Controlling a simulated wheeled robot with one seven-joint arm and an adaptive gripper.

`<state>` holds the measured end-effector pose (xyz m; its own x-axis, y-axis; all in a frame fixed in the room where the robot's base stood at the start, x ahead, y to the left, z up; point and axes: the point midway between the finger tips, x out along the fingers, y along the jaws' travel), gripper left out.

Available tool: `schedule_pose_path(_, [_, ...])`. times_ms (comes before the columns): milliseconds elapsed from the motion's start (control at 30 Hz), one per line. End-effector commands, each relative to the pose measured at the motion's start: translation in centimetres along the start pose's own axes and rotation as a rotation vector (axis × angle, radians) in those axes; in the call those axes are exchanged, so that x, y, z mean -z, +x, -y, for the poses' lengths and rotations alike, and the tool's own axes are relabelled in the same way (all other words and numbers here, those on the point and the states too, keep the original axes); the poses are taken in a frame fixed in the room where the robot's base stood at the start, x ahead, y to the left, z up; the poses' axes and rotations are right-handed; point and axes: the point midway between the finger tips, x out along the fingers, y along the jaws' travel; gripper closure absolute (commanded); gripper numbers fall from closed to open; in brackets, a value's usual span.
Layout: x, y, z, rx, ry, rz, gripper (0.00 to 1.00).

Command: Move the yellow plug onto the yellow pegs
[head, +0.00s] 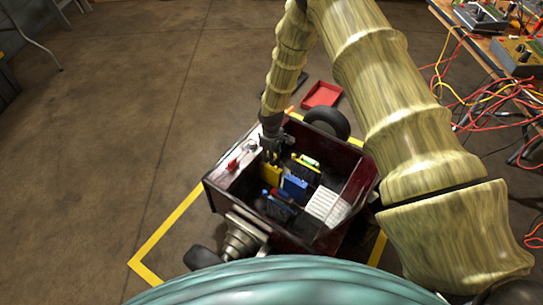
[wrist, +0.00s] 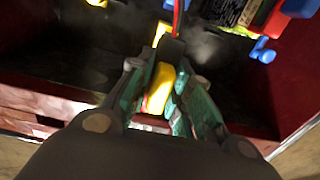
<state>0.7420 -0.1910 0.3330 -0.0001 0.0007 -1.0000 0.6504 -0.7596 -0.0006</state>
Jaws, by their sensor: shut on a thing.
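My gripper (head: 270,150) reaches down into the left side of a dark red, box-like vehicle body. In the wrist view, my gripper (wrist: 163,95) has its green-lined fingers closed on both sides of the yellow plug (wrist: 160,88). A little red shows along the plug's lower edge. Another yellow part (wrist: 160,34) shows just beyond the fingers, partly hidden by a dark piece. In the head view, a yellow block (head: 270,173) shows just below the gripper; I cannot tell whether it is the held plug. The yellow pegs cannot be clearly made out.
The red box (head: 335,242) has raised walls. Inside are a blue block (head: 294,187) and a white ribbed part (head: 328,206). A small red part (head: 232,165) sits on the left ledge. A red tray (head: 322,94) lies on the floor behind. A cable-covered bench (head: 500,55) stands right.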

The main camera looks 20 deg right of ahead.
Motion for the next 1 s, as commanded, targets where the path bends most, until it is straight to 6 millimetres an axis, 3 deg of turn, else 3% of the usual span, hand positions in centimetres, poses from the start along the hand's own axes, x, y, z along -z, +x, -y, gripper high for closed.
schedule_pose_path(1000, [0.0,1.6,0.0,0.000,0.000,0.000,1.00])
